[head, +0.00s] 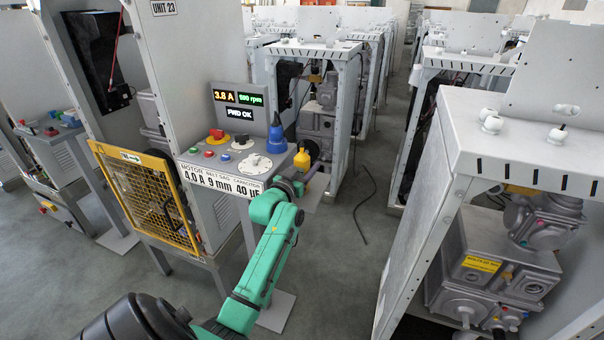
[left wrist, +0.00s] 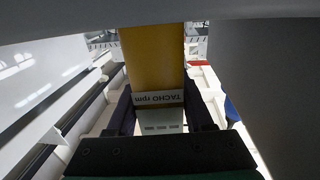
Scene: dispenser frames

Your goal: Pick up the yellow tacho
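The yellow tacho (head: 302,159) is upright at the right end of the control panel in the head view. In the left wrist view the tacho (left wrist: 152,58) is a yellow body with a white label reading "TACHO rpm". My left gripper (head: 299,176), on the green arm, is at the tacho. In the left wrist view its dark fingers (left wrist: 160,112) lie against both sides of the tacho with no gap showing. The tacho's lower end is hidden in the head view, so I cannot tell whether it touches the panel. My right gripper is not in view.
The control panel (head: 190,161) has coloured buttons and a lit display (head: 238,110). A blue tool (head: 277,138) stands close left of the tacho. A yellow mesh guard (head: 150,200) is at the left. Grey machine frames (head: 455,150) stand at the right; the floor between is clear apart from a cable.

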